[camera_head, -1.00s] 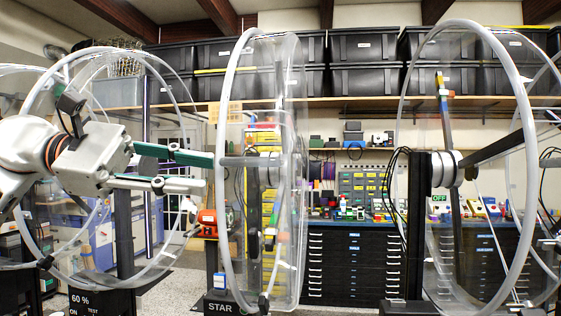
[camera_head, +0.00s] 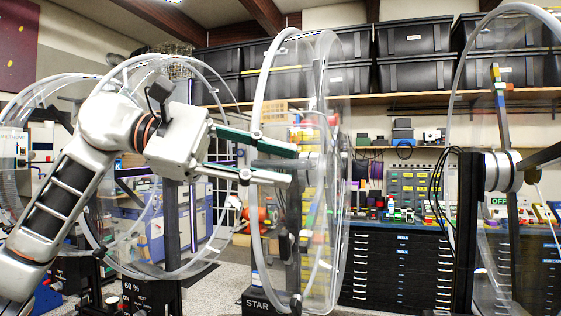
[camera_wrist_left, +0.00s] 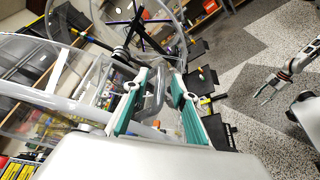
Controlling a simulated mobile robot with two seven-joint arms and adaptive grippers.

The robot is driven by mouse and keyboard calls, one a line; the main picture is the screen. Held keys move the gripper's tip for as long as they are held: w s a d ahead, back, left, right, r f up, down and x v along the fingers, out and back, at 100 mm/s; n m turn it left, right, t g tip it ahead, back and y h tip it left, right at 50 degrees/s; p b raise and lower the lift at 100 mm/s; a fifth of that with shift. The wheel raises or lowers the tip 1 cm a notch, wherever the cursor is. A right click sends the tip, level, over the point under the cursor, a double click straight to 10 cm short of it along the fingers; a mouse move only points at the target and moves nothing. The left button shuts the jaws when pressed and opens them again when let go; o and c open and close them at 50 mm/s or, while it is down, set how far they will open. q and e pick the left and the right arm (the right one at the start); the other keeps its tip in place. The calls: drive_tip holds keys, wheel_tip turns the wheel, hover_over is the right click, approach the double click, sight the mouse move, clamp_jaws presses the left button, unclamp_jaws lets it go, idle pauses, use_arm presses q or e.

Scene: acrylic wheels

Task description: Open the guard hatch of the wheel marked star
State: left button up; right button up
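The star wheel is a large clear disc with a pale rim (camera_head: 258,110), seen nearly edge-on in the middle of the head view. Its black base plate reads STAR (camera_head: 257,303). A grey bar handle (camera_head: 268,163) stands out from its near face. My left gripper (camera_head: 293,164) is open, its green-padded fingers above and below the handle in the head view. In the left wrist view the curved grey handle (camera_wrist_left: 156,95) lies between the two fingers (camera_wrist_left: 158,108), with gaps visible. The hatch's outline is hard to make out. My right gripper (camera_wrist_left: 262,95) shows small in the wrist view, open and empty.
Another clear wheel (camera_head: 165,272) stands behind my left arm, over a base marked 60 %. A third wheel (camera_head: 462,80) stands at the right, with a dark post and cables. A workbench with black drawers (camera_head: 395,268) is behind. Speckled floor (camera_wrist_left: 245,55) is open at the wrist view's right.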

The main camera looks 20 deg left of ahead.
use_arm(q)
drive_tip(key=shift+w+d+f, duration=0.1)
drive_tip(key=shift+w+d, duration=0.05)
drive_tip(key=shift+d, duration=0.35)
clamp_jaws()
